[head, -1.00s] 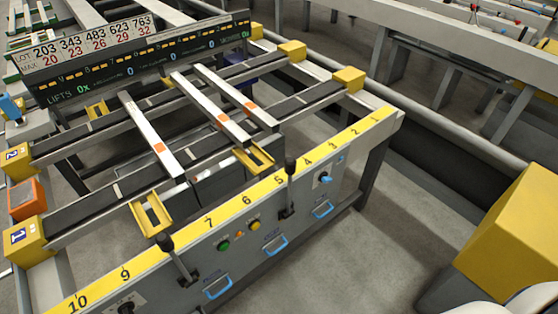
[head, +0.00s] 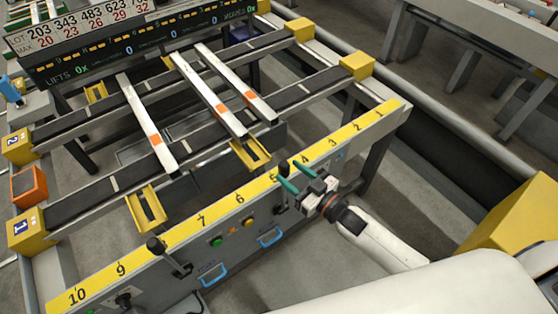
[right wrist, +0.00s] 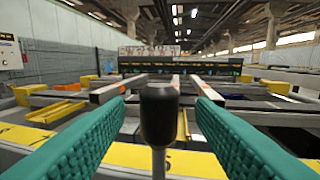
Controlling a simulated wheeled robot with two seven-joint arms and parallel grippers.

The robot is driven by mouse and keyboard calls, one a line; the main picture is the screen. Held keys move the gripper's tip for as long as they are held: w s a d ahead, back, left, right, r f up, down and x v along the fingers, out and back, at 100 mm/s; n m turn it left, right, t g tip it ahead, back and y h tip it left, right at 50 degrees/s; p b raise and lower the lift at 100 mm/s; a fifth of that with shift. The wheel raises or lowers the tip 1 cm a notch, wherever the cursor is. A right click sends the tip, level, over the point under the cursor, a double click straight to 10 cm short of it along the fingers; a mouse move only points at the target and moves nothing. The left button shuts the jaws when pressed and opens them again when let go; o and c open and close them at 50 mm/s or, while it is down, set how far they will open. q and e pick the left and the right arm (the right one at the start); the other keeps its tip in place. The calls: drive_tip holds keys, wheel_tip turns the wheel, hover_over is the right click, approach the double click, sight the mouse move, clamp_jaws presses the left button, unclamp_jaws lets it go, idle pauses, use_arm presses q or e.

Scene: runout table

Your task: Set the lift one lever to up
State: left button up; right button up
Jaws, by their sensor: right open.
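A lever with a black knob and grey shaft (right wrist: 158,115) stands upright between the two teal fingers of my right gripper (head: 287,178) in the right wrist view. The fingers are open, one on each side of the knob, with a gap on both sides. In the head view the gripper is at the front panel near marks 4 and 5 and covers most of this lever. A second black-knobbed lever (head: 157,246) stands on the panel between marks 7 and 9, tilted. I cannot read which lever is lift one. My left gripper is not in view.
The panel (head: 190,236) carries a yellow numbered strip, green and yellow buttons and blue handles (head: 213,274). Behind it, long white-topped pieces (head: 148,126) lie across the dark rails. A yellow block (head: 510,225) stands at the right. A display board (head: 130,40) is at the back.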

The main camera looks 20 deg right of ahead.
drive_tip(key=x, duration=0.5)
drive_tip(key=shift+w+a, duration=0.1)
clamp_jaws()
